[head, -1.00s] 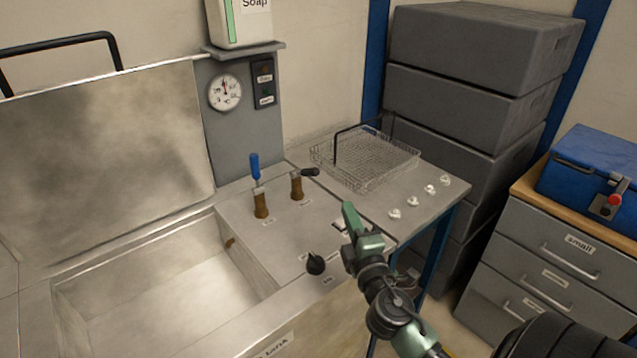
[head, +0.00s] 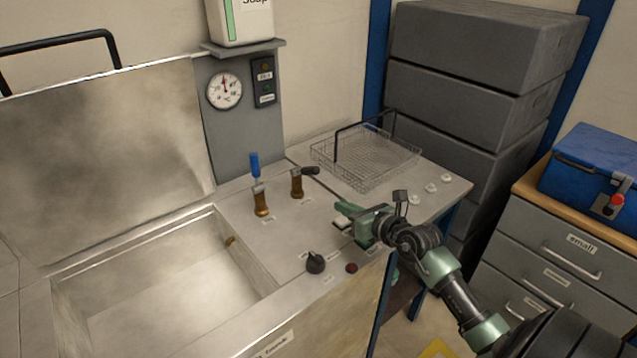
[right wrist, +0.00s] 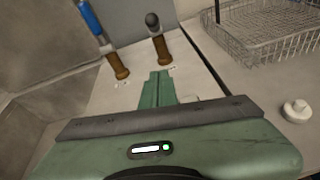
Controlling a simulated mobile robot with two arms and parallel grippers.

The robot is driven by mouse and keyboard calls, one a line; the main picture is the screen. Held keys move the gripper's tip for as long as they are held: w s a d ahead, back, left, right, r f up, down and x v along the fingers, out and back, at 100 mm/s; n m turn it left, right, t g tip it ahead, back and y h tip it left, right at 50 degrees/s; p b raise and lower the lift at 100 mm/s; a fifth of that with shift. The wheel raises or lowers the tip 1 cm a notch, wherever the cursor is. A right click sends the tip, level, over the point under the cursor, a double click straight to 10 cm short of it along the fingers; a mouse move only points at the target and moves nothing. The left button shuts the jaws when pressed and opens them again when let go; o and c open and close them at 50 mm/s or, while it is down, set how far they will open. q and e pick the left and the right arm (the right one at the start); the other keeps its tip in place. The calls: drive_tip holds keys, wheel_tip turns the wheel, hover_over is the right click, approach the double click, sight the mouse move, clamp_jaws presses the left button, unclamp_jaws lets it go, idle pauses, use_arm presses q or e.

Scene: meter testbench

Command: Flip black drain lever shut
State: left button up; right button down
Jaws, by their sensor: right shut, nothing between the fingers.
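The black drain lever (head: 311,171) sits on top of a brass valve (head: 297,187) on the steel bench top. It points to the right in the head view. In the right wrist view the black lever (right wrist: 152,20) shows end-on above its brass valve (right wrist: 163,50). A second brass valve (head: 261,204) with an upright blue lever (head: 254,165) stands to its left. My right gripper (head: 340,207) is shut and empty, in front and to the right of the black lever, apart from it. In the right wrist view its fingertips (right wrist: 158,77) point toward the black-lever valve. My left gripper is not in view.
An open steel tank (head: 150,290) lies to the left. A black knob (head: 315,263) and red button (head: 351,268) are near the front edge.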

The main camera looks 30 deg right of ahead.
sight(305, 171)
drive_tip(key=x, duration=0.9)
drive_tip(key=shift+w+p, duration=0.35)
drive_tip(key=shift+w+d+r+p, duration=0.1)
drive_tip(key=shift+w+r+p, duration=0.4)
drive_tip(key=shift+r, duration=0.3)
drive_tip(key=shift+w+d+r+p, duration=0.1)
drive_tip(key=shift+w+r+p, duration=0.3)
drive_tip(key=shift+w+r, duration=0.35)
drive_tip(key=shift+s+d, duration=0.1)
